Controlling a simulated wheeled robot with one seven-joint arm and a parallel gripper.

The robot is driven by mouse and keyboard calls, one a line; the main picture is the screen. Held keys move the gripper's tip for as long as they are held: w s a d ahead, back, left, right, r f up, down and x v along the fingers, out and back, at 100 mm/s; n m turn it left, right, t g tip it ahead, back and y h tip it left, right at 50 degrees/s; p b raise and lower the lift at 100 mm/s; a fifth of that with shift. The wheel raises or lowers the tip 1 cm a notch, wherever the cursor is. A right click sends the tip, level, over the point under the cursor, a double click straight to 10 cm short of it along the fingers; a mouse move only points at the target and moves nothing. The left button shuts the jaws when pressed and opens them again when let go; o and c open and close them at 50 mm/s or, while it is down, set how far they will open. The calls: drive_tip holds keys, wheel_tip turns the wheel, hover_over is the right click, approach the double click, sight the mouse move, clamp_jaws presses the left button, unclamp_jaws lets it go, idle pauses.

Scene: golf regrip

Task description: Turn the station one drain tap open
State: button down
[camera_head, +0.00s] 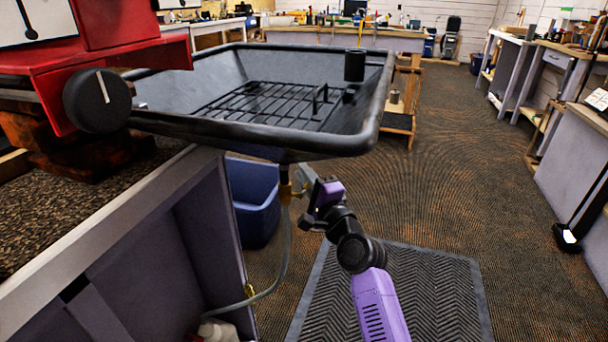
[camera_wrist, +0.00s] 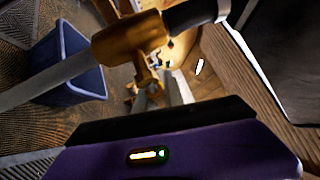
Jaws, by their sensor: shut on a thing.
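The brass drain tap (camera_head: 285,189) hangs under the black drain tray (camera_head: 375,110). In the wrist view its brass body (camera_wrist: 130,38) fills the upper middle, with a pale hose on its left and a dark pipe on its right. My gripper (camera_head: 308,190) is beside the tap, below the tray's front edge. It is shut on the tap's handle, which shows small and partly hidden in the wrist view (camera_wrist: 145,76). The exact angle of the handle is hard to make out.
A blue bin (camera_head: 252,205) stands on the floor behind the tap. A clear hose (camera_head: 284,250) runs down from the tap past the bench (camera_head: 150,250). A red machine with a black knob (camera_head: 97,101) is at left. A ribbed mat (camera_head: 430,295) lies below my arm; floor at right is clear.

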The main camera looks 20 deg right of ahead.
drive_tip(key=shift+g+p, duration=0.3)
drive_tip(key=shift+p, duration=1.3)
drive_tip(key=s+a+f+m+g+y+p, duration=0.2)
drive_tip(key=f+m+g+p, duration=0.5)
drive_tip(key=p, duration=2.2)
drive_tip(key=shift+s+a+f+m+g+p, duration=0.4)
drive_tip(key=shift+s+a+m+g, duration=0.25)
drive_tip(key=shift+s+g, duration=0.85)
drive_tip(key=shift+w+f, duration=0.1)
drive_tip(key=shift+w, duration=0.05)
drive_tip(key=c, duration=1.5)
unclamp_jaws()
drive_tip(key=shift+o, duration=0.3)
